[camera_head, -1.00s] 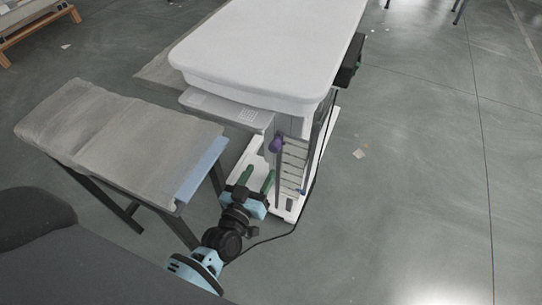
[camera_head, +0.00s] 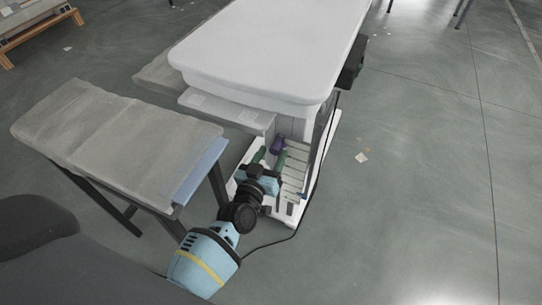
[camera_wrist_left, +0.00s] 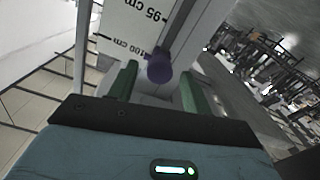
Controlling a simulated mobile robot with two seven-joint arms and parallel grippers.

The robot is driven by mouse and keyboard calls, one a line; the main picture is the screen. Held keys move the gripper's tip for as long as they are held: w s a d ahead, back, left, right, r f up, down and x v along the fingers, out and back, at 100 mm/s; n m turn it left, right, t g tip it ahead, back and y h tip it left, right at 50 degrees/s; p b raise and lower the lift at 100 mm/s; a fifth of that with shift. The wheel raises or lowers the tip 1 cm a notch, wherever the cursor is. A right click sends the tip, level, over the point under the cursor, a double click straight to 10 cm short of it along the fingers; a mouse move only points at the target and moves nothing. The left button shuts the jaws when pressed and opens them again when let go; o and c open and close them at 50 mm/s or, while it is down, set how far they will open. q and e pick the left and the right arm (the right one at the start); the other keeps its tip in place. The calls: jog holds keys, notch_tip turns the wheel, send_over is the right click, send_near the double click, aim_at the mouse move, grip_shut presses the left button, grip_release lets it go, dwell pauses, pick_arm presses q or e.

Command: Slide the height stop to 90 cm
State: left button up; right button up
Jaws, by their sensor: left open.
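The height stop shows as a purple knob (camera_head: 278,144) on the scale strip (camera_head: 296,165) of the white-topped lift column. In the left wrist view the knob (camera_wrist_left: 159,68) sits near the 100 cm mark on the scale (camera_wrist_left: 118,27), with the 95 cm mark farther up the picture. My left gripper (camera_head: 270,154) is open, its green fingers pointing at the knob. In the wrist view one finger is on each side of the knob, with gaps visible. How deep the knob lies between the fingers I cannot tell. My right gripper is not in view.
The white top (camera_head: 265,50) overhangs the column. A bench with a grey cover (camera_head: 115,140) stands close to the left of my arm. A black cable (camera_head: 312,190) runs down the column's right side onto the floor. The floor at right is open.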

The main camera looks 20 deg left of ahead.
pick_arm(q)
jog(key=shift+c, duration=0.4)
